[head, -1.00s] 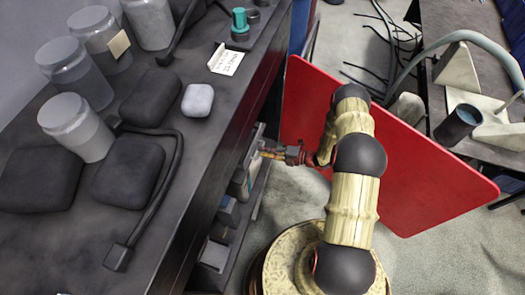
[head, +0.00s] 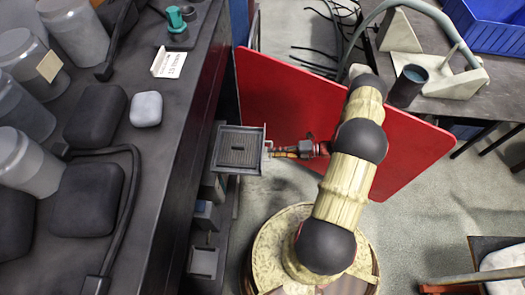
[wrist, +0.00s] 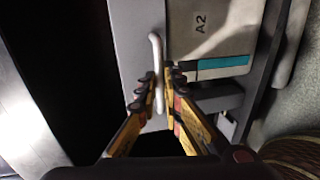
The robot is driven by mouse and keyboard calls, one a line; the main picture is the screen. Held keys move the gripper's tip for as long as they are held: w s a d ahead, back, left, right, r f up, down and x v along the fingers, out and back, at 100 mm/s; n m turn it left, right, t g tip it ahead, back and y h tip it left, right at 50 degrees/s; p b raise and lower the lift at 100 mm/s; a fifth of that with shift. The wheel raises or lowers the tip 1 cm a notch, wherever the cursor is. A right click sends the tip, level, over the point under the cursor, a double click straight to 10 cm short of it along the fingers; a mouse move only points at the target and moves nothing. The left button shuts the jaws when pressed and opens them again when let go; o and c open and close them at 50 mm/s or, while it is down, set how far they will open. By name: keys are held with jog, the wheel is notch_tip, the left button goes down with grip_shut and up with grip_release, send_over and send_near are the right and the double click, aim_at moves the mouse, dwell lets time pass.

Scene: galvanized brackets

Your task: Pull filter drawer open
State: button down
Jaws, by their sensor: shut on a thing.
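The filter drawer (head: 262,138) stands out from the side of the dark bench in the head view, with a grey ribbed filter (head: 238,150) visible inside it. My gripper (head: 272,153) is at the drawer's outer side. In the wrist view, a pale bar handle (wrist: 157,50) is fixed to a grey front panel (wrist: 133,38). My gripper's fingers (wrist: 160,88) are on either side of the handle's lower part and shut on it. Part of the handle is hidden by the fingertips.
A light panel (wrist: 212,30) marked A2, with a teal stripe, is beside the handle. A red board (head: 400,160) stands behind my arm. The dark bench (head: 165,130) holds jars and dark pads. Open floor (head: 415,225) lies at the right.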

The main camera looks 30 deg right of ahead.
jog(key=shift+v, duration=0.95)
jog(key=shift+f, duration=0.25)
jog(key=c, duration=2)
grip_release()
jog(key=shift+o, duration=0.2)
jog(key=shift+d, duration=0.1)
jog(key=v, duration=0.7)
jog(key=shift+s+d+r, duration=0.1)
jog(key=shift+s+d, duration=0.05)
